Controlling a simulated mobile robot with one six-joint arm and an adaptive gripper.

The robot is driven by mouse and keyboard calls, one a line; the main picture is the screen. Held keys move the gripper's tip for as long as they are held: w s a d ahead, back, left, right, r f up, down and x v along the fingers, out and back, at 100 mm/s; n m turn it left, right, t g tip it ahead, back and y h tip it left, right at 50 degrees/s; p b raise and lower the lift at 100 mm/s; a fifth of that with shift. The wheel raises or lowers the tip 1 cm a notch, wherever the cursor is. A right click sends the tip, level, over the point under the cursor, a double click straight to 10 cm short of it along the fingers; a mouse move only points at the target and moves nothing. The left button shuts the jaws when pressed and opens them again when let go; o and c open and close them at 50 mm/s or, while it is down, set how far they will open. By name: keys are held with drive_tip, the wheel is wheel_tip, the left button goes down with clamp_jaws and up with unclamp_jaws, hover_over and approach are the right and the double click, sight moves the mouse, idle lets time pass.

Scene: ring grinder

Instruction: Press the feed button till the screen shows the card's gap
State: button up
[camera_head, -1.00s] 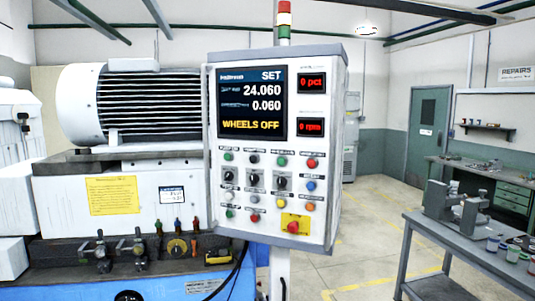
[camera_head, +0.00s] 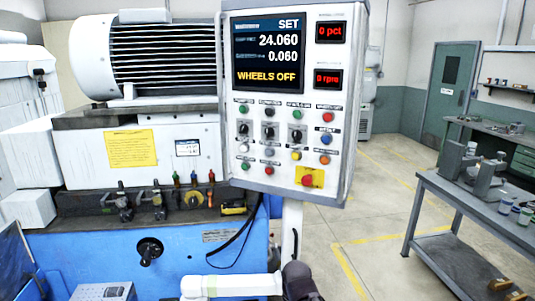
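The control panel (camera_head: 352,150) stands upright at the centre. Its screen (camera_head: 268,52) reads "SET", 24.060, 0.060 and "WHEELS OFF"; the small row labels are hard to read. Below it are rows of coloured buttons and black knobs (camera_head: 269,133). Their labels are too small to read, so I cannot tell which is the feed button. A small white card with a dark heading (camera_head: 187,148) is on the machine front, left of the panel; its figures are too small to read. Part of my white arm shows at the bottom, below the panel.
A red button on a yellow plate (camera_head: 308,179) is at the panel's lower right. Two red displays (camera_head: 330,32) read "0 pct" and "0 rpm". A yellow notice (camera_head: 131,149) is on the machine. A grey table (camera_head: 440,188) with items stands right; floor between is clear.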

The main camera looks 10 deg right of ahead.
clamp_jaws()
idle(1.4)
